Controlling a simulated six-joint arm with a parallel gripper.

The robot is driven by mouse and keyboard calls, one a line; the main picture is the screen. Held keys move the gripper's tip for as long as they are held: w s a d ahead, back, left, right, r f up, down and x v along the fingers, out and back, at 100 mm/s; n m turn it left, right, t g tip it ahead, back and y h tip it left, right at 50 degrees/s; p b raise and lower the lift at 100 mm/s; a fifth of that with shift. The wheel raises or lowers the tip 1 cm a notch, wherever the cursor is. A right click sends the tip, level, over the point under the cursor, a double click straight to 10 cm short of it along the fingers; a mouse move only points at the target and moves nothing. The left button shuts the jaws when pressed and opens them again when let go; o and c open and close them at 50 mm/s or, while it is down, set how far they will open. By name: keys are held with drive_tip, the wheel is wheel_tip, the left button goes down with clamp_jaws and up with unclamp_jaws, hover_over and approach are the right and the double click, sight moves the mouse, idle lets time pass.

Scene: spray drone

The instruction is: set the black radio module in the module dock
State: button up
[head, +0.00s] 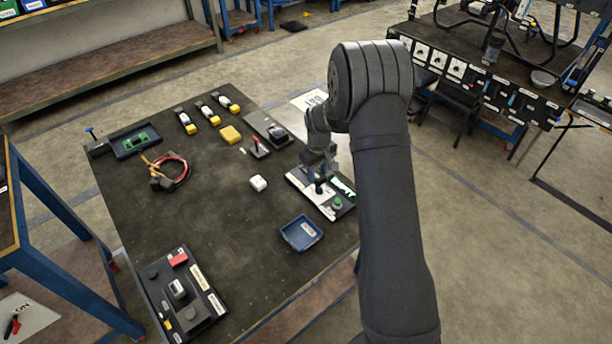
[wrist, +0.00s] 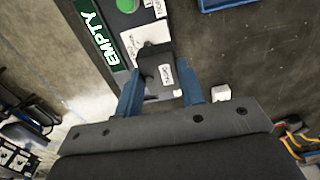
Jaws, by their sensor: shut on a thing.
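My gripper (head: 319,172) is over the right edge of the dark table, above a black-and-white panel (head: 311,197) with a green button. In the wrist view, its blue fingers (wrist: 160,92) are shut on a black block with a white label, which looks like the black radio module (wrist: 152,56). The module overlaps the panel's white plate (wrist: 131,42); I cannot tell whether it touches it. The panel has a green "EMPTY" sign (wrist: 97,30). I cannot read which fixture is marked as the module dock.
A blue tray (head: 301,233) lies in front of the panel and a small white block (head: 258,183) to its left. A black board with a red part (head: 178,258) is at the near left. Coiled red wires (head: 170,172) lie at the left.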

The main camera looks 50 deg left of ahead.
drive_tip(key=w+a+r, duration=0.1)
drive_tip(key=w, duration=1.1)
drive_tip(key=s+a+f, duration=0.1)
drive_tip(key=a+f, duration=0.1)
drive_tip(key=a, duration=0.1)
drive_tip(key=s+a+f, duration=0.2)
drive_tip(key=a, duration=0.1)
drive_tip(key=s+a+f, duration=0.1)
drive_tip(key=a+f, duration=0.1)
drive_tip(key=a, duration=0.2)
drive_tip(key=shift+s+a+f, duration=0.1)
drive_tip(key=shift+s+f, duration=0.2)
drive_tip(key=shift+f, duration=2)
drive_tip(key=o, duration=1)
drive_tip(key=shift+f, duration=0.15)
wheel_tip(320, 180, up, 12)
drive_tip(key=shift+r, duration=0.2)
